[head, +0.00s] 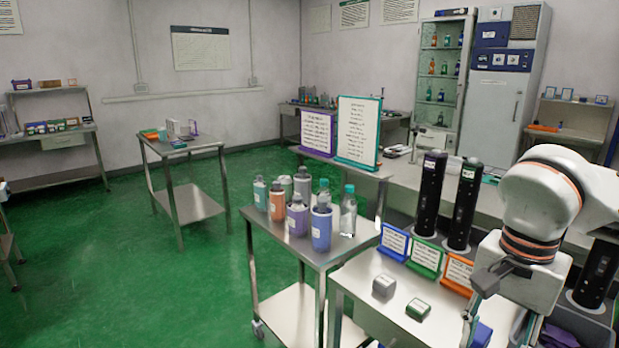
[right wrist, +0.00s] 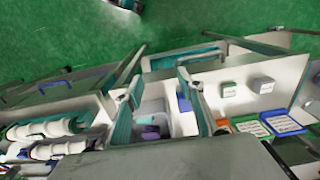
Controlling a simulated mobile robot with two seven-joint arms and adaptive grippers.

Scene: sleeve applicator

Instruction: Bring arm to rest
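My right arm (head: 545,215) comes in from the right in the head view, bent downward over the front bench. Its gripper (head: 476,308) hangs near the bench's right end, partly cut off by the bottom edge. In the right wrist view the two fingers of this gripper (right wrist: 157,88) stand well apart, with nothing held between them. Below them show a grey bin (right wrist: 180,124) with a purple item (right wrist: 151,132) inside and a blue item (right wrist: 183,103). My left gripper is in neither view.
A grey box (head: 384,286) and a green-and-grey box (head: 418,309) sit on the front bench (head: 372,312). Blue, green and orange sign holders (head: 426,258) stand behind them. Dark cylinders (head: 430,195) stand further back. A cart (head: 290,252) holds several bottles. Green floor (head: 130,270) is clear at left.

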